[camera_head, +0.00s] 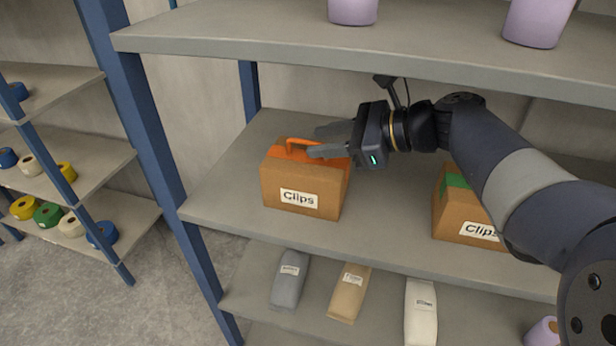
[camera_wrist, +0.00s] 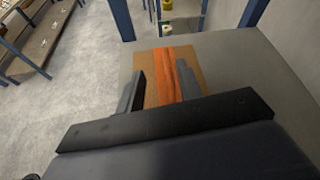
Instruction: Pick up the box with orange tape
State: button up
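A brown cardboard box with orange tape (camera_head: 301,189) and a "Clips" label stands upright on the middle shelf, at its left part. An orange handle rises from its top. My gripper (camera_head: 322,142) is at the top of this box, reaching in from the right, with its fingers apart. In the wrist view, my gripper (camera_wrist: 160,90) has one finger on each side of the orange strip on the box (camera_wrist: 148,66). A gap shows beside the left finger. I cannot tell whether the fingers touch the handle.
A second "Clips" box with green tape (camera_head: 463,212) stands to the right on the same shelf (camera_head: 385,215), partly behind my arm. An upper shelf (camera_head: 250,41) with purple containers hangs above. Bags (camera_head: 349,291) lie on the lower shelf. Tape rolls (camera_head: 48,214) sit on a left rack.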

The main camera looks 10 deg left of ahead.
aim_at(311, 142)
jog(key=x, duration=0.5)
jog(key=shift+w+d+f, duration=0.1)
jog(key=shift+w+d, duration=0.05)
jog(key=shift+w, duration=0.2)
jog(key=shift+c, duration=0.4)
grip_shut()
dwell(0.6)
